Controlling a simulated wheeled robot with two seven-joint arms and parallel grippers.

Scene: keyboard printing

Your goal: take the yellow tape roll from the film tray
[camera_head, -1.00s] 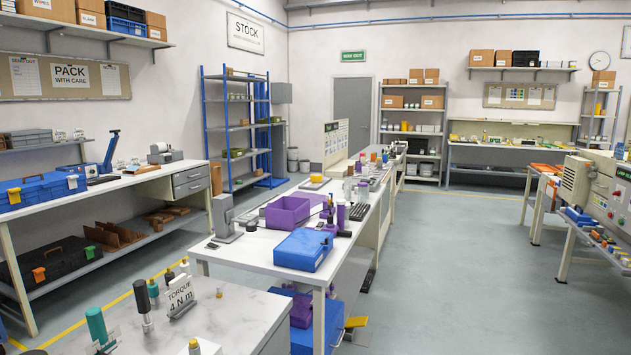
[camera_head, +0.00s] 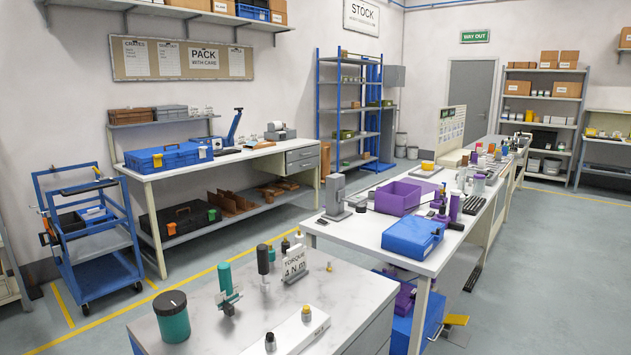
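I cannot make out a yellow tape roll or a film tray with certainty. A small yellow item (camera_head: 428,165) lies near the far left edge of the middle bench (camera_head: 340,235), too small to tell what it is. A purple open bin (camera_head: 397,198) and a blue case (camera_head: 412,237) stand on that bench, with small bottles and parts to their right. Neither of my grippers shows in the view.
A blue cart (camera_head: 92,262) stands at left, beside the packing bench (camera_head: 240,160). Grey floor (camera_head: 560,270) is clear at right.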

